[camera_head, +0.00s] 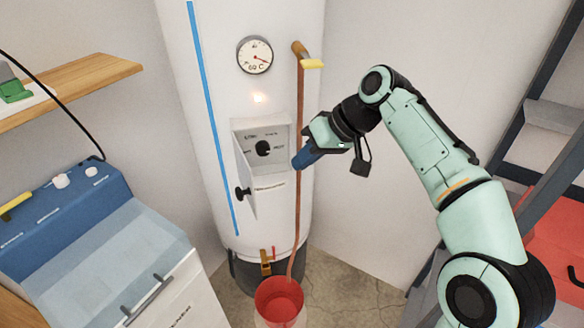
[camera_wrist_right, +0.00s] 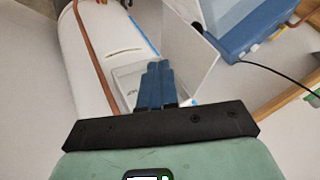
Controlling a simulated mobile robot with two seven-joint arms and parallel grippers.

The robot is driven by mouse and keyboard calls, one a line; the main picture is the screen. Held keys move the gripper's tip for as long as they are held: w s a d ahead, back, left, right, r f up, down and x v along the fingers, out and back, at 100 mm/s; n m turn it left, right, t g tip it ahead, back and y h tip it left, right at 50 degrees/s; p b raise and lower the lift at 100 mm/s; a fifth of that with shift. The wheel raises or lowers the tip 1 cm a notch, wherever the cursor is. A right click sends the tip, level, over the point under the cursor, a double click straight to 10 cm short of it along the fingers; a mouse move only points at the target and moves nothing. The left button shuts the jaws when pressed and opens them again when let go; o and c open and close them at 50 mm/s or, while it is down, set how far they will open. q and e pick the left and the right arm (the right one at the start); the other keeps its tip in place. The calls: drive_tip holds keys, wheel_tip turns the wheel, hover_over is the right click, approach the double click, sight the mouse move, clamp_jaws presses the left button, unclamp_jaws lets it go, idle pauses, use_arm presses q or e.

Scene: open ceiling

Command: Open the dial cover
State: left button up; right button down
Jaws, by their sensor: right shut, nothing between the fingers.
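The tall white water heater (camera_head: 215,110) has a recessed control box with a black dial (camera_head: 263,148) in it. The white dial cover (camera_head: 247,180) stands swung out from the left side of the box, with a black knob (camera_head: 242,193) on its outer face. The dial is exposed. My right gripper (camera_head: 298,163) has its blue fingers together and empty, at the right side of the box, apart from the cover. In the right wrist view, the shut fingers (camera_wrist_right: 154,82) overlap the box area, and the cover (camera_wrist_right: 190,50) is a white panel beyond them. My left gripper is out of view.
A copper pipe (camera_head: 299,110) runs down the heater's right side, close to my right gripper. A red bucket (camera_head: 279,300) stands below. A blue-and-white washer (camera_head: 90,240) and a wooden shelf (camera_head: 85,78) are at left. A dark ladder-like frame (camera_head: 540,120) is at right.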

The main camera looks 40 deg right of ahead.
drive_tip(key=w+a+f+b, duration=0.1)
drive_tip(key=w+a+f, duration=0.3)
drive_tip(key=a+f, duration=0.2)
drive_tip(key=shift+w+a+f, duration=0.25)
drive_tip(key=shift+w+a, duration=0.05)
drive_tip(key=shift+a, duration=0.2)
drive_tip(key=shift+a, duration=0.1)
